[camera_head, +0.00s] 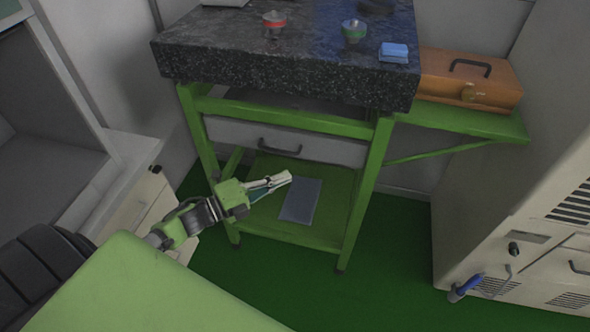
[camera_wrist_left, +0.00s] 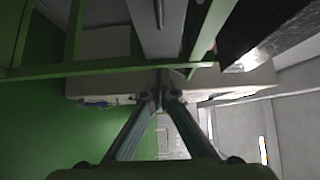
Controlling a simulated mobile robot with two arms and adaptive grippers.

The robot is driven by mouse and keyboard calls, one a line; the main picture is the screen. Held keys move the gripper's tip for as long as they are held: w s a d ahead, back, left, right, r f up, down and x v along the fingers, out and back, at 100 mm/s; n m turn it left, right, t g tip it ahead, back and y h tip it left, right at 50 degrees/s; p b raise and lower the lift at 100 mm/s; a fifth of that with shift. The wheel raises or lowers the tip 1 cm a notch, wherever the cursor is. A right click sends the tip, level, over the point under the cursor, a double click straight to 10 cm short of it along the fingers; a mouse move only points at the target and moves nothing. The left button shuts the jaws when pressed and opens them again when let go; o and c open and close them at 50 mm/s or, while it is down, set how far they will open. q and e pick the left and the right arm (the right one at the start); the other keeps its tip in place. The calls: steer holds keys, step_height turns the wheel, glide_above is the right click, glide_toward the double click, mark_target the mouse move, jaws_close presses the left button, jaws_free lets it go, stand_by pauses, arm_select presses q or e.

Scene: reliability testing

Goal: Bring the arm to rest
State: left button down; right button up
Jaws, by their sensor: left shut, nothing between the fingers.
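My left gripper (camera_head: 284,179) reaches in from the lower left in the head view. It is shut and empty, in front of the green-framed bench's open lower part, below the grey drawer (camera_head: 285,141). In the left wrist view its two fingers (camera_wrist_left: 161,75) meet at the tips with nothing between them. Green frame bars and a grey panel show beyond the fingers there. My right gripper does not show in either view.
The stone-topped bench (camera_head: 290,80) carries a red-banded item (camera_head: 274,22), a green-banded item (camera_head: 353,31) and a blue block (camera_head: 394,50). A grey sheet (camera_head: 301,201) lies on its lower shelf. An orange case (camera_head: 468,79) and a pale cabinet (camera_head: 520,220) stand right.

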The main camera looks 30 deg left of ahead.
arm_select(q)
steer(key=s+a+f+n+g+y, duration=0.25)
steer(key=s+f+n, duration=0.2)
steer(key=f, duration=0.55)
steer(key=s+a+f+n+g+y, duration=0.1)
steer(key=s+f+n+y, duration=0.35)
steer(key=f, duration=0.65)
steer(key=s+a+f+n+g+y, duration=0.15)
steer(key=s+f+n, duration=0.3)
steer(key=f, duration=0.55)
steer(key=s+d+f+n+g, duration=0.2)
steer(key=s+f, duration=0.3)
steer(key=s, duration=0.5)
steer(key=s+d+f+n+g, duration=0.3)
steer(key=s+d+f+g, duration=0.1)
steer(key=s, duration=0.6)
steer(key=s+d+f+n+g+y, duration=0.1)
steer(key=s+d+f+n+g, duration=0.2)
steer(key=s+f, duration=0.5)
steer(key=shift+s+d, duration=0.85)
steer(key=shift+s, duration=0.05)
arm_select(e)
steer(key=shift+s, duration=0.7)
arm_select(q)
steer(key=shift+f+n, duration=0.1)
steer(key=shift+n, duration=0.15)
